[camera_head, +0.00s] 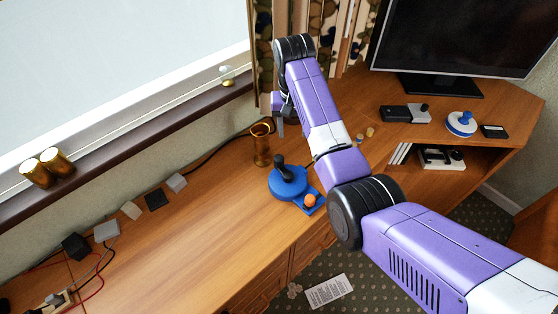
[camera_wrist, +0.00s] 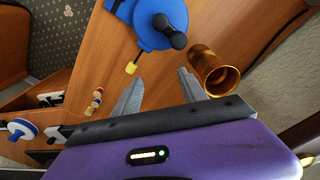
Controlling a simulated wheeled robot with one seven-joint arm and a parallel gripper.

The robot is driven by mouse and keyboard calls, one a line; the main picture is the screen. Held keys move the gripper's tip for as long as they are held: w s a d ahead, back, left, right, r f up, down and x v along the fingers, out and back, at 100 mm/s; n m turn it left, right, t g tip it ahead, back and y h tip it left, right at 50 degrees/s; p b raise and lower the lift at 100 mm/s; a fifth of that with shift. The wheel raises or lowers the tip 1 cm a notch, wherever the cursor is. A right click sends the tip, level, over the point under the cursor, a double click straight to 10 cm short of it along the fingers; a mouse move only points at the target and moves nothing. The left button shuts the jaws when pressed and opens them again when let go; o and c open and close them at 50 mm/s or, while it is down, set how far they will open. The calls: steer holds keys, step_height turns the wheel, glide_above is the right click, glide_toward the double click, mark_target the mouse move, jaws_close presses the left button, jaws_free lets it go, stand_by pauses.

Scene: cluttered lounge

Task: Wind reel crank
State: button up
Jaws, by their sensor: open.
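A round blue reel-like device (camera_head: 289,184) with an upright black crank handle (camera_head: 281,164) stands on the wooden desk. Beside it, on a blue base, is an orange knob (camera_head: 310,200). In the wrist view the blue disc (camera_wrist: 150,38) and black handle (camera_wrist: 173,36) show at the top, beyond my fingers. My gripper (camera_head: 279,118) is above the desk, behind the device and close to a brass cup. In the wrist view its two grey fingers (camera_wrist: 160,77) are apart with nothing between them. The fingertips are apart from the crank handle.
The brass cup (camera_head: 262,150) stands near the right finger in the wrist view (camera_wrist: 207,68). Small tan pieces (camera_head: 370,132) lie beyond my arm. A white disc with a blue knob (camera_head: 461,123) sits near the monitor (camera_head: 465,40). Small boxes (camera_head: 155,199) line the wall; the desk's front left is clear.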

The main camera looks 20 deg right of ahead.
steer(key=n, duration=0.4)
steer(key=n+b, duration=0.2)
steer(key=n, duration=1.9)
glide_above(279, 157)
steer(key=shift+w+d+f, duration=0.2)
steer(key=shift+d+f, duration=0.1)
steer(key=shift+f, duration=0.2)
steer(key=n, duration=0.3)
steer(key=shift+s+a+y, duration=0.15)
steer(key=shift+a+y, duration=0.15)
steer(key=shift+f, duration=3.9)
jaws_close()
